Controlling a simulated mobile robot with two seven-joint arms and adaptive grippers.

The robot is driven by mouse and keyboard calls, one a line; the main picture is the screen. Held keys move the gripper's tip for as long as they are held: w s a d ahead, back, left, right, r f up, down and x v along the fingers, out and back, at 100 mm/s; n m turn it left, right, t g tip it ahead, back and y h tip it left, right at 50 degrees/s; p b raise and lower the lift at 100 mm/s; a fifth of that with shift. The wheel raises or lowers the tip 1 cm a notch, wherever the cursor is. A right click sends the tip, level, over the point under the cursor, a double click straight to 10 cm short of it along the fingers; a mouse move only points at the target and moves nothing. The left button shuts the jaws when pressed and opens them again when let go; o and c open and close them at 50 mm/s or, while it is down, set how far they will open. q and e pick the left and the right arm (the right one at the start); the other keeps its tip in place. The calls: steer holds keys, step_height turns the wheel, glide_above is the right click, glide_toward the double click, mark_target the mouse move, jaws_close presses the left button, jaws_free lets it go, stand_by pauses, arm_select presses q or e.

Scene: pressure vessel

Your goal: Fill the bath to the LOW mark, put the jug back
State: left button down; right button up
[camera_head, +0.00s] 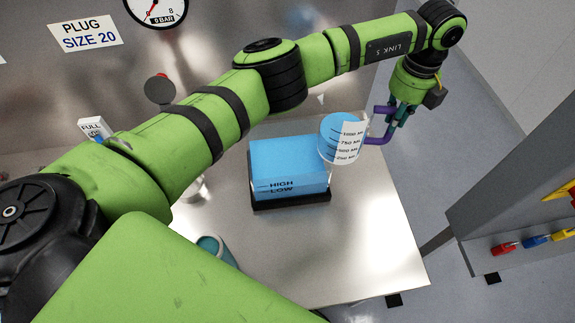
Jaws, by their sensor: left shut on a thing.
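The bath (289,170) is a clear box with blue liquid on a dark base, with HIGH and LOW marked on its front wall. The blue shows behind both marks; from this angle I cannot tell the exact level. The clear jug (343,142) has a scale label up to 1000 ml, blue liquid inside and a purple handle. It looks close to upright at the bath's right end, overlapping it in the picture. My left gripper (385,125) is shut on the jug's handle, to the right of the jug. My right gripper is out of view.
The metal table (370,240) is clear to the right and front of the bath. A teal cup-like object (216,250) stands at the front left, partly hidden by my arm. A gauge (156,8) and plug sign (85,34) are behind. A grey cabinet (520,190) stands right.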

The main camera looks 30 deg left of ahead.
arm_select(q)
steer(key=shift+a+r, duration=0.1)
steer(key=shift+a+r, duration=0.1)
steer(key=shift+r, duration=0.3)
steer(key=shift+r+p, duration=0.75)
steer(key=shift+r, duration=0.4)
